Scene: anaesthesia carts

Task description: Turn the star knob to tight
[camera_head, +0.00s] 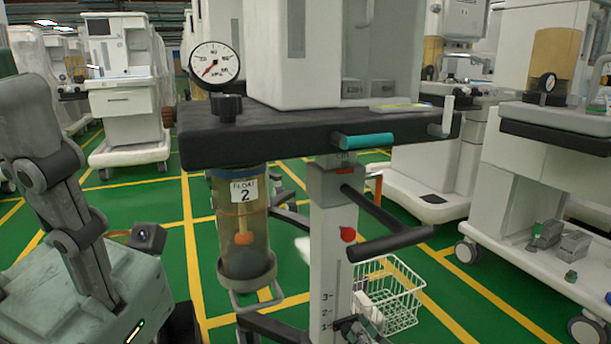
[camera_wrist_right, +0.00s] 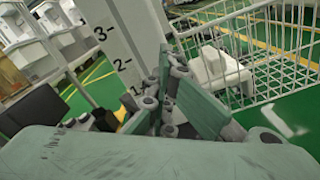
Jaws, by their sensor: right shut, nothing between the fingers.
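A dark knob (camera_head: 226,108) stands on the black shelf (camera_head: 300,133), below the pressure gauge (camera_head: 214,64). A small brown knob (camera_head: 168,117) sits at the shelf's left end. I cannot tell which is the star knob, and no tight mark is readable. My right gripper (camera_head: 352,328) is low in the head view, by the foot of the white numbered column (camera_head: 332,262). In the right wrist view, the gripper (camera_wrist_right: 167,68) is shut and empty, in front of the column (camera_wrist_right: 118,45), well below the shelf. My left gripper is out of view.
A teal handle (camera_head: 363,140) is on the shelf's front. A jar (camera_head: 243,225) hangs below. A white wire basket (camera_head: 400,305) is right of the column.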

